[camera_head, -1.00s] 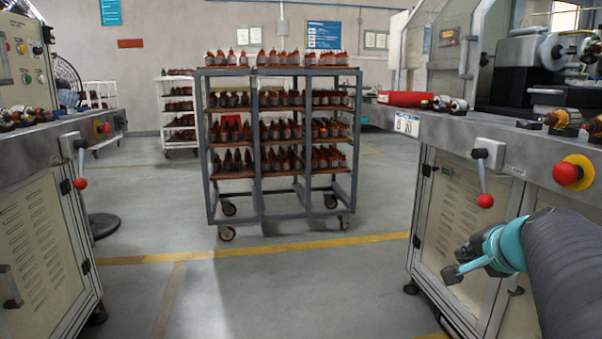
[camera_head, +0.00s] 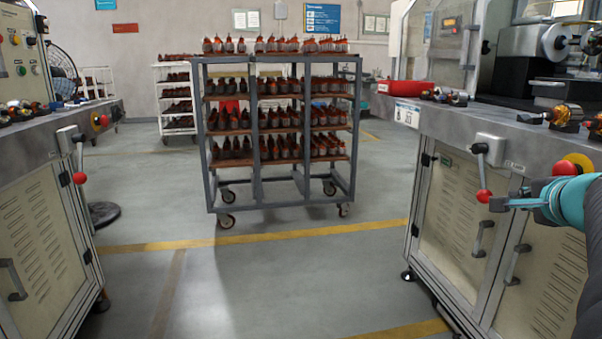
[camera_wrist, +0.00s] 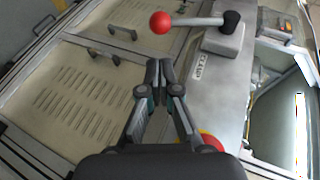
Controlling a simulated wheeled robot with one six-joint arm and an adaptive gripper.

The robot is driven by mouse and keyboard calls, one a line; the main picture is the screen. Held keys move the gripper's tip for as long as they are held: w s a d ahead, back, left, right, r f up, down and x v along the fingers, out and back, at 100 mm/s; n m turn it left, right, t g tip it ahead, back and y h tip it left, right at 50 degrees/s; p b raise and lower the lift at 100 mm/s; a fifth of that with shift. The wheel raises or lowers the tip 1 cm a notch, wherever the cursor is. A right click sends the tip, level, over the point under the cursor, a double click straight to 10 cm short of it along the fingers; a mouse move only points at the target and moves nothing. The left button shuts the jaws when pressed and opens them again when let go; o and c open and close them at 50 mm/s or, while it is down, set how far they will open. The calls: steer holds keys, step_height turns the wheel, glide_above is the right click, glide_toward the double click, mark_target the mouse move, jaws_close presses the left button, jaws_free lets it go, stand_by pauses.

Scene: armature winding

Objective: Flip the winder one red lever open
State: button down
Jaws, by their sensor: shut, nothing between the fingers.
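A lever with a red ball knob (camera_head: 484,196) hangs down from a grey box (camera_head: 489,148) on the front of the right-hand machine. In the wrist view the red knob (camera_wrist: 160,22) and its metal rod (camera_wrist: 197,21) lie ahead of my fingertips, with a gap between. My gripper (camera_head: 503,203) is shut and empty, close to the right of the knob in the head view. Its closed fingertips (camera_wrist: 159,72) also show in the wrist view. A second red-knobbed lever (camera_head: 80,177) hangs on the left-hand machine.
A red button on a yellow base (camera_head: 571,167) sits right of the lever, partly behind my arm. Cabinet doors with handles (camera_head: 483,239) are below. A wheeled rack of parts (camera_head: 208,190) stands mid-room.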

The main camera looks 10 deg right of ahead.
mark_target(482, 173)
steer(key=x, duration=0.7)
steer(key=shift+w, duration=0.15)
steer(key=shift+f, duration=0.25)
